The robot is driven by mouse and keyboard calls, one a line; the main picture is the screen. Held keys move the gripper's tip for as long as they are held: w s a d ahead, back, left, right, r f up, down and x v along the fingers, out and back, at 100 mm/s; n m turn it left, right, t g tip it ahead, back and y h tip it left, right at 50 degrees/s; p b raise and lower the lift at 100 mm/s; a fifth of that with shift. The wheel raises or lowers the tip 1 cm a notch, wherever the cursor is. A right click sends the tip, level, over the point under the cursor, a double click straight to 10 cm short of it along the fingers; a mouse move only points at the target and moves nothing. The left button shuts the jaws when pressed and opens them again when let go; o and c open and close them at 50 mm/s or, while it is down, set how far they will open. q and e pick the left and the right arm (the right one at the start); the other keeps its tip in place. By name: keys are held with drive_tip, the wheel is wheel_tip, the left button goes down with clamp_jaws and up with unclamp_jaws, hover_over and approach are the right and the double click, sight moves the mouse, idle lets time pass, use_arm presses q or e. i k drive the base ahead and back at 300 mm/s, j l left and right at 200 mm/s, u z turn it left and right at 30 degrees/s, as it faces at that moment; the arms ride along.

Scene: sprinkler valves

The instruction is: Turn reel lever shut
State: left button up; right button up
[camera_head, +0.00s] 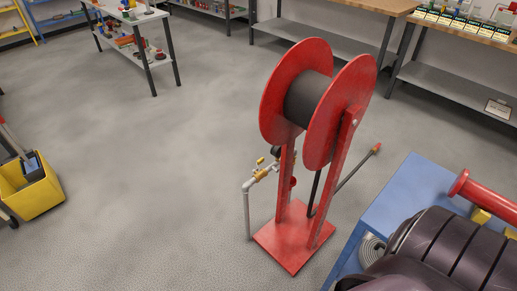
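The red hose reel (336,125) stands upright on a red base plate (294,238), with black hose wound between its two discs. A grey pipe (247,215) rises at its left and bends toward the reel. A brass valve (261,174) sits on this pipe, with a small yellow lever (260,161) above it. The lever is too small to tell its exact angle. A small red part (293,182) shows behind the reel's post. Neither gripper shows, and nothing is seen touching the lever.
A blue surface (405,190) at the right bears a red flanged pipe (482,194). A dark ribbed shape fills the lower right corner. A hose nozzle (375,149) sticks out right of the reel. A yellow bucket (36,192) stands at far left. Floor left of the reel is clear.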

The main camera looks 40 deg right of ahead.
sight(260, 160)
drive_tip(key=i+z, duration=0.85)
drive_tip(key=i+j+z, duration=0.2)
drive_tip(key=z, duration=0.25)
drive_tip(key=i+j+z, duration=0.3)
drive_tip(key=z, duration=0.15)
drive_tip(key=i, duration=0.05)
